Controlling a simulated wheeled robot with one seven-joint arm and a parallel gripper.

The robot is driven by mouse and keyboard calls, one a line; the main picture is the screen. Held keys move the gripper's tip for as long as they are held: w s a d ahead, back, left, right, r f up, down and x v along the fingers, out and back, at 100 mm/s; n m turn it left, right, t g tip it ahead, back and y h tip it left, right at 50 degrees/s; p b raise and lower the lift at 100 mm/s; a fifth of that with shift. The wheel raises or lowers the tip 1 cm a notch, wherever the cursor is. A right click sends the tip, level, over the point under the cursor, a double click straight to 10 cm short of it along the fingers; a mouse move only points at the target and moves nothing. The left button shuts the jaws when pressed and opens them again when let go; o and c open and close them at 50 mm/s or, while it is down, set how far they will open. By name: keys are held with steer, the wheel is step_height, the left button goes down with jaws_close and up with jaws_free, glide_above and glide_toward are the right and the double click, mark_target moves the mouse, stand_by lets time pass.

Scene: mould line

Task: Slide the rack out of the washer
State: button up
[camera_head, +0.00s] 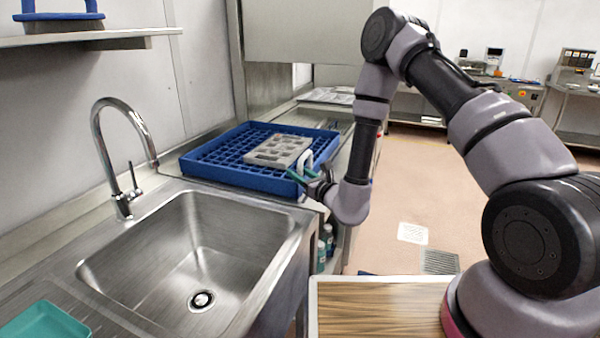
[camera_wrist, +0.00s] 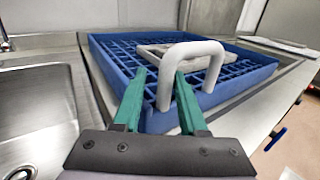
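The blue rack (camera_head: 213,163) sits flat on the steel counter between the sink and the washer (camera_head: 305,35), whose raised hood is at the top. In the wrist view the rack (camera_wrist: 112,70) fills the middle. A grey mould plate (camera_head: 277,150) with square pockets lies in it. A white U-shaped handle (camera_wrist: 187,48) stands upright at the rack's near side. My gripper (camera_wrist: 160,80) has two green fingers spread apart, near the handle's left leg, which appears between them. Whether a finger touches the handle I cannot tell. In the head view my gripper (camera_head: 302,176) is at the rack's right front corner.
A steel sink (camera_head: 205,250) with a curved tap (camera_head: 128,150) is in front of the rack. A teal tray (camera_head: 45,322) lies at lower left. Bottles (camera_head: 324,248) stand below the counter. A wooden top (camera_head: 380,310) is at the bottom. Floor at right is largely clear.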

steer(key=shift+w, duration=0.1)
steer(key=v, duration=1.1)
